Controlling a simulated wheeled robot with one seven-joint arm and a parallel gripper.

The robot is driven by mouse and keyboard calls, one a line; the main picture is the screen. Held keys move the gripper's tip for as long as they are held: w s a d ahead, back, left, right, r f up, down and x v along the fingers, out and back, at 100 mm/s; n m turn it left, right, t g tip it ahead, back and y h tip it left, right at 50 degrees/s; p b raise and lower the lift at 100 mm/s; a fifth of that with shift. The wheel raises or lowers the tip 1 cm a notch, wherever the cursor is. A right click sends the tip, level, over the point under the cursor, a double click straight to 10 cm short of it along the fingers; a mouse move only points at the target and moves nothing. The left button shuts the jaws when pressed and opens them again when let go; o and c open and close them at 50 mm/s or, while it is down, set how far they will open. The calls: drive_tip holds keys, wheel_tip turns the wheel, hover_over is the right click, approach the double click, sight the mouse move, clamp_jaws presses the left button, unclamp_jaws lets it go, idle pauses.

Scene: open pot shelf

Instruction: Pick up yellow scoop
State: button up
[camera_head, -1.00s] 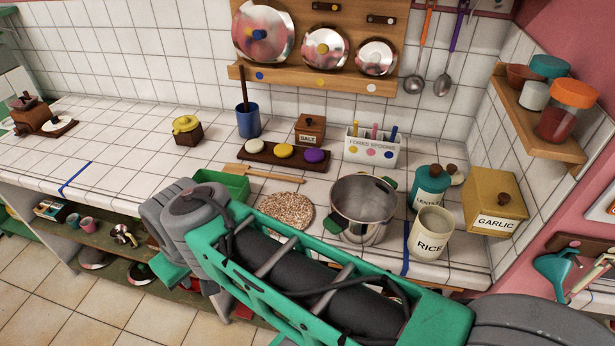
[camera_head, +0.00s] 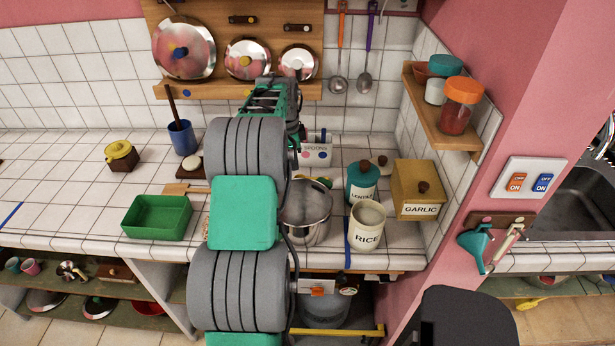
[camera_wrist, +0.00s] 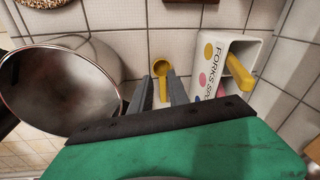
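The yellow scoop (camera_wrist: 161,68) shows in the wrist view against the white tiles. Its round bowl is just beyond my fingertips, and its handle runs back between the two fingers. My gripper (camera_wrist: 162,84) is open, with one grey finger on each side of the handle and gaps visible. I cannot tell how deep the handle sits between them. In the head view my arm hides the gripper and most of that spot behind the pot.
The steel pot (camera_wrist: 70,85) is close on the left. The white forks-and-spoons box (camera_wrist: 228,65) is close on the right, with a yellow handle sticking out. The rice jar (camera_head: 367,228), lentil jar (camera_head: 361,186) and garlic box (camera_head: 420,190) stand right of the pot. A green tray (camera_head: 157,218) is left.

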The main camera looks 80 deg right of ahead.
drive_tip(key=m, duration=0.2)
hover_over(311, 178)
drive_tip(key=a, duration=0.1)
drive_tip(key=f, duration=0.2)
drive_tip(key=f+p, duration=0.1)
drive_tip(key=f, duration=0.1)
drive_tip(key=f+p, duration=0.1)
drive_tip(key=f, duration=0.1)
drive_tip(key=f+p, duration=0.1)
drive_tip(key=f, duration=0.1)
drive_tip(key=shift+d+f, duration=0.35)
drive_tip(key=shift+f, duration=0.05)
clamp_jaws()
